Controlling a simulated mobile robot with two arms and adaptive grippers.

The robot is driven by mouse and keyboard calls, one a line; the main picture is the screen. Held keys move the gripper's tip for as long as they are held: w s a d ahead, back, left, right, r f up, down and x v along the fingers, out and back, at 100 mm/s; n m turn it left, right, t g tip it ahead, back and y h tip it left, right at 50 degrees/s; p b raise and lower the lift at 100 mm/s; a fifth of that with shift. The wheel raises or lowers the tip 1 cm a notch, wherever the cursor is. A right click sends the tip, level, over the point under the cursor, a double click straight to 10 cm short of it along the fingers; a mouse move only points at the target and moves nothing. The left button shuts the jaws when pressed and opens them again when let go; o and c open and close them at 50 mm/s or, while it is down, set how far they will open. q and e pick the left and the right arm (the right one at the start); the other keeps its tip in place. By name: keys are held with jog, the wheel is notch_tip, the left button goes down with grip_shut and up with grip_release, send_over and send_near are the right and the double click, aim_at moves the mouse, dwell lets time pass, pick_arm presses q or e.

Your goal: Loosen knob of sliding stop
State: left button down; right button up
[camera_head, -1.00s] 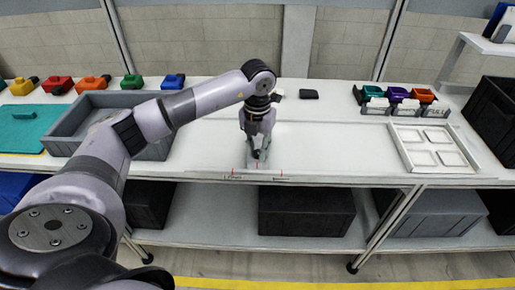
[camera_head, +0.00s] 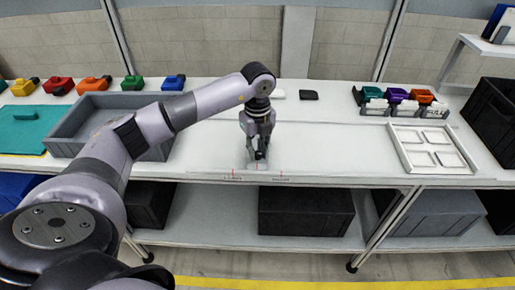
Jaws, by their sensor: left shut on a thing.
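My left gripper (camera_head: 258,157) points down at the front edge of the white workbench, over the sliding stop (camera_head: 252,166). The stop shows only as a small pale grey piece around and below the fingertips. The gripper is shut on the stop's knob, which the fingers almost wholly hide. Small red marks and dark lettering lie on the bench edge just in front of the stop. My right gripper is out of view.
A grey bin (camera_head: 83,113) stands left of the gripper. A white compartment tray (camera_head: 431,149) lies to the right. A black object (camera_head: 308,95) lies behind the gripper. The bench between stop and tray is clear.

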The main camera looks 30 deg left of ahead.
aim_at(257, 153)
pick_arm(q)
jog(key=shift+w+r+n, duration=0.1)
jog(key=shift+n, duration=1.1)
jog(key=c, duration=1.4)
grip_release()
notch_tip(257, 153, up, 12)
jog(key=shift+f, duration=0.1)
